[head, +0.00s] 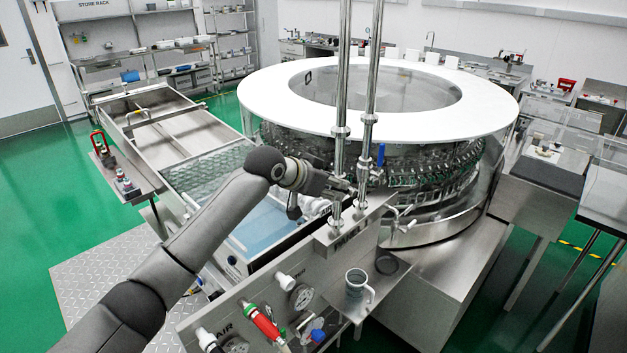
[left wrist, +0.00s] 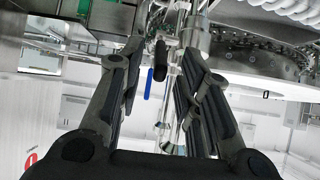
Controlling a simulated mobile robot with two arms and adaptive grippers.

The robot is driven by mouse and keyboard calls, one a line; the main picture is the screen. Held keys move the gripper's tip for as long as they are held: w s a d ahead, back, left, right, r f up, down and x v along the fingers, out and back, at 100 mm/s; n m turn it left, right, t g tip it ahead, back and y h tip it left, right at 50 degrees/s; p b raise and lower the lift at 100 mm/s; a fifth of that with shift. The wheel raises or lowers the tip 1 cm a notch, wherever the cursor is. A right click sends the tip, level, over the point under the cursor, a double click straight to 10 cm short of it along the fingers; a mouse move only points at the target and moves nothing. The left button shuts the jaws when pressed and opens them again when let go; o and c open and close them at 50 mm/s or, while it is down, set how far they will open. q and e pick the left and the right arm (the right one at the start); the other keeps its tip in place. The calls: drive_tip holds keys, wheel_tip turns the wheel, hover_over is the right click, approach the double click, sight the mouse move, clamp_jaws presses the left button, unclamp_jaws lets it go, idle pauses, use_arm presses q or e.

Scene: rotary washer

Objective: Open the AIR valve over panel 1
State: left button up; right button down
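Two upright steel pipes rise from the panel 1 block (head: 345,240). The right pipe (head: 371,100) carries a valve with a blue handle (head: 381,154), hanging down. My left gripper (head: 338,188) is at the left pipe (head: 342,70), just below its collar, and hides any valve there. In the left wrist view my left gripper (left wrist: 162,52) is open, its fingers on either side of a black handle (left wrist: 161,60). The blue handle (left wrist: 149,84) also shows between the fingers. I cannot tell whether a finger touches the black handle. No AIR label on either valve is readable. My right gripper is out of view.
A round washer with a white ring top (head: 270,95) stands behind the pipes. A steel jug (head: 356,287) stands on a small shelf at right.

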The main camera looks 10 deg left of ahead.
use_arm(q)
drive_tip(key=v, duration=0.9)
drive_tip(key=shift+s+a+r, duration=0.1)
drive_tip(key=shift+s+r, duration=0.05)
